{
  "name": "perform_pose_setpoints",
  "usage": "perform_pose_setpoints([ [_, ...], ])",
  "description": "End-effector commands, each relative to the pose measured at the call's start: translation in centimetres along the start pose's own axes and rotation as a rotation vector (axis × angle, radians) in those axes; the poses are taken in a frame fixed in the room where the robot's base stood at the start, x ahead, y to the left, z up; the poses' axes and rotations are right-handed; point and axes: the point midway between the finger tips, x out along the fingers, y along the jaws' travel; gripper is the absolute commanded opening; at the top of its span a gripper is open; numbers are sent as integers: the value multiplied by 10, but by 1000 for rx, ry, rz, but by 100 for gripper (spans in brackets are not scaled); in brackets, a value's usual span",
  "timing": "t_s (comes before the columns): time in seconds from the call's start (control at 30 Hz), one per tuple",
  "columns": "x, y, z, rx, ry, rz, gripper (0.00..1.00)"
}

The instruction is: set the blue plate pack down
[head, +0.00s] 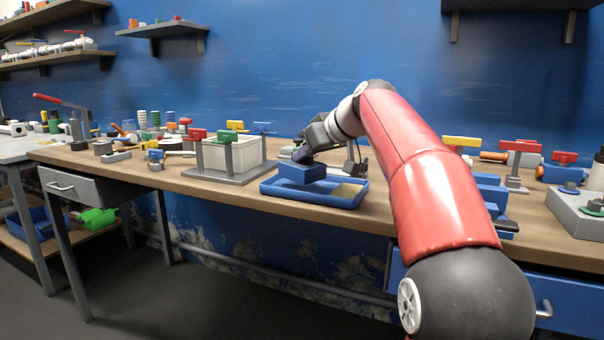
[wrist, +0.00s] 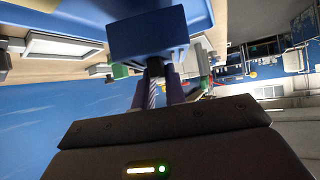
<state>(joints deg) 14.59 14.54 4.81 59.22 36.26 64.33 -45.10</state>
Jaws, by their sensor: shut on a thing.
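The blue plate pack (head: 302,172) is a plain blue block at the left part of a shallow blue tray (head: 312,201). My gripper (head: 303,157) is shut on its upper side. In the wrist view the pack (wrist: 148,34) sits at the end of the gripper's fingers (wrist: 157,90). I cannot tell whether the pack touches the tray floor or hangs just above it. A tan piece (head: 347,190) lies in the tray to the right of the pack.
Blue blocks (head: 490,190) and red- and yellow-handled fittings stand right, partly behind my arm. The wooden bench's (head: 160,178) front edge runs near the tray.

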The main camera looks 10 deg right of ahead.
Motion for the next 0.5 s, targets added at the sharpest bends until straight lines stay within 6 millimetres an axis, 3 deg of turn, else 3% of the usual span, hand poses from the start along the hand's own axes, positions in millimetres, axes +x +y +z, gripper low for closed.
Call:
perform_pose_setpoints([
  [0.03, 8, 4, 14, 1, 0, 1, 0],
  [0.1, 12, 8, 21, 0, 1, 0, 0],
  [0.5, 14, 9, 23, -1, 1, -1, 0],
])
